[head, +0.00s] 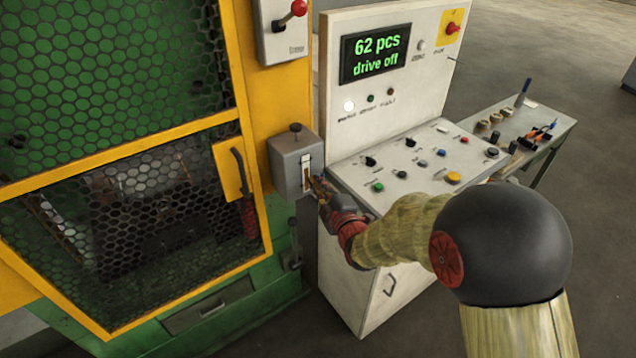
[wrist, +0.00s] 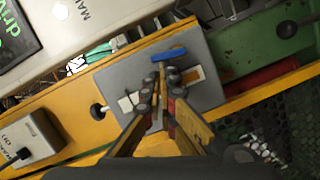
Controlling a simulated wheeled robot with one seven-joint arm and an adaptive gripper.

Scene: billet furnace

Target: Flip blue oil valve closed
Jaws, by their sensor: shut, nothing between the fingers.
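A small blue lever (wrist: 169,54), which looks like the oil valve handle, lies flat across the grey control box (wrist: 110,78) in the wrist view. The same grey box (head: 283,166) is on the yellow post in the head view, where I cannot make out the blue lever. My gripper (head: 318,183) is at the front of this box. In the wrist view my gripper (wrist: 161,76) is shut and empty, its fingertips close beside the blue lever. I cannot tell if they touch it. The fingers hide part of the box face.
A black knob (head: 295,128) tops the grey box. The white console (head: 390,95), reading "drive off", stands close on the right. The yellow-framed mesh door (head: 110,95) is on the left, with a black handle (head: 240,172). A side table (head: 560,130) holds tools.

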